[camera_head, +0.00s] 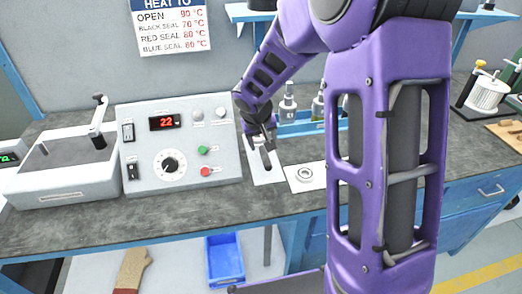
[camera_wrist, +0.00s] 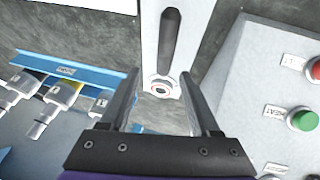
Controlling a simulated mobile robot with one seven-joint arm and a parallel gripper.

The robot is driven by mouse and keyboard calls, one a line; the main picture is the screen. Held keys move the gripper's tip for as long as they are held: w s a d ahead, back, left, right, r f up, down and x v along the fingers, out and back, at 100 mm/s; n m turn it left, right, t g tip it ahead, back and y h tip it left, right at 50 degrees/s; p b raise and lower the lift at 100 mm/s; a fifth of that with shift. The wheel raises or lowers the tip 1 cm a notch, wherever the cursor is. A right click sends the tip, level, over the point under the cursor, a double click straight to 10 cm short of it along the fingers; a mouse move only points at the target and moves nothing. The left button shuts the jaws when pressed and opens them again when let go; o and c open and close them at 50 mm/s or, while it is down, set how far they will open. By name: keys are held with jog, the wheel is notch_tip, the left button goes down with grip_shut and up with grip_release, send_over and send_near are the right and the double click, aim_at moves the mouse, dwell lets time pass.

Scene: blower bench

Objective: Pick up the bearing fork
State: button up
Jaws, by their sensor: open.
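My gripper (camera_head: 260,143) is open, pointing down over the bench between the control box and a white card. In the wrist view its two dark fingers (camera_wrist: 160,74) are apart with nothing held between them. A ring-shaped bearing (camera_head: 305,174) lies on the white card just to the right.
The control box (camera_head: 150,185) with dials, red and green buttons stands close left of my gripper. A blue rack (camera_wrist: 88,72) with several silver fittings is on the other side. A blue bin (camera_head: 225,262) is below the bench. My arm hides some of the bench.

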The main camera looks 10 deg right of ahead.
aim_at(263, 149)
jog(key=x, duration=0.4)
jog(key=shift+a+f+b, duration=0.25)
jog(key=shift+b, duration=0.15)
grip_shut()
jog(key=shift+r, duration=0.1)
